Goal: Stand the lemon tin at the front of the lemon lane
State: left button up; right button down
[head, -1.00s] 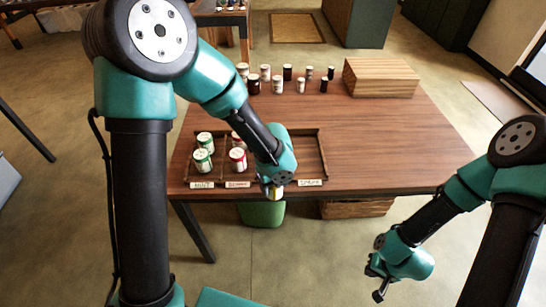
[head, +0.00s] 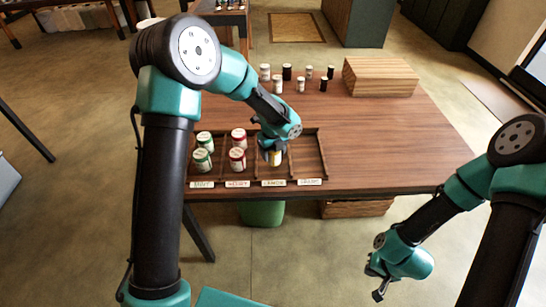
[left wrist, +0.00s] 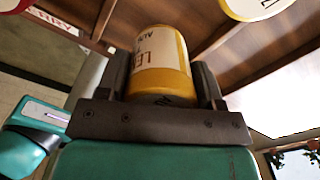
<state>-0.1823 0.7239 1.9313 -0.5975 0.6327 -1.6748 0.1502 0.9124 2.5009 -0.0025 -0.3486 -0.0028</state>
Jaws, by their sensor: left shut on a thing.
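The lemon tin, yellow with a white label band, is in my left gripper (head: 272,150). The lemon tin (head: 275,159) shows just below the gripper in the head view, over the third lane from the left. The label on that lane's front edge, the lemon label (head: 273,183), is the third one. In the left wrist view the lemon tin (left wrist: 160,62) sits between both fingers. Whether its base touches the lane floor cannot be told. My right gripper (head: 376,282) hangs off the table at lower right, with its fingers apart and nothing between them.
Green tins (head: 202,158) fill the leftmost lane and red tins (head: 238,157) the second. The rightmost lane (head: 307,157) is empty. Low wooden dividers separate the lanes.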

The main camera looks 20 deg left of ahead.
aim_at(273, 157)
pick_arm(q)
jog(key=shift+w+a, duration=0.1)
jog(key=shift+w, duration=0.2)
jog(key=shift+w+f, duration=0.1)
jog(key=shift+f, duration=1.7)
jog(key=o, duration=1)
jog(key=shift+f, duration=0.1)
notch_tip(273, 157, up, 12)
jog(key=shift+r, duration=0.15)
